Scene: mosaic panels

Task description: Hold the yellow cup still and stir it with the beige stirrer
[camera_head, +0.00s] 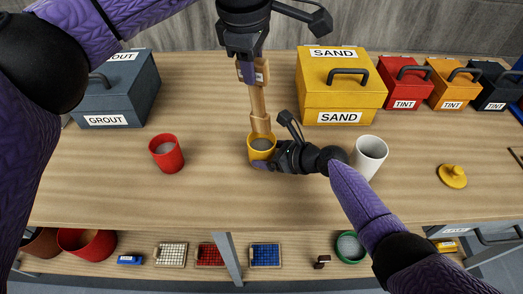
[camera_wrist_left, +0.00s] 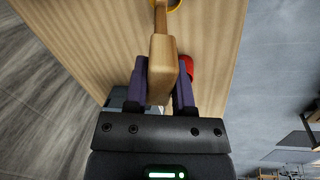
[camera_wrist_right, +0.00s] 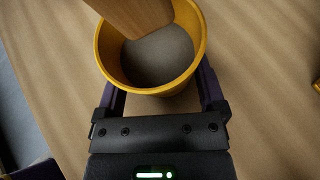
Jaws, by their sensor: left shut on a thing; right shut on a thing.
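The yellow cup (camera_head: 261,148) stands on the table with grey contents inside. My right gripper (camera_head: 265,162) is shut around the cup from the right and front; in the right wrist view the cup (camera_wrist_right: 150,88) sits between its fingers (camera_wrist_right: 160,100). The beige stirrer (camera_head: 258,105) is a wooden tool, roughly upright, with its lower end in the cup's mouth. My left gripper (camera_head: 248,70) is shut on the stirrer's upper part above the cup. In the left wrist view the stirrer's thick handle (camera_wrist_left: 161,70) is between the fingers (camera_wrist_left: 162,85).
A red cup (camera_head: 166,154) stands left and a white cup (camera_head: 370,155) stands right, close to my right arm. A grey grout box (camera_head: 117,95), a yellow sand box (camera_head: 340,95) and tint boxes (camera_head: 402,85) line the back. A yellow lid (camera_head: 453,176) lies at right.

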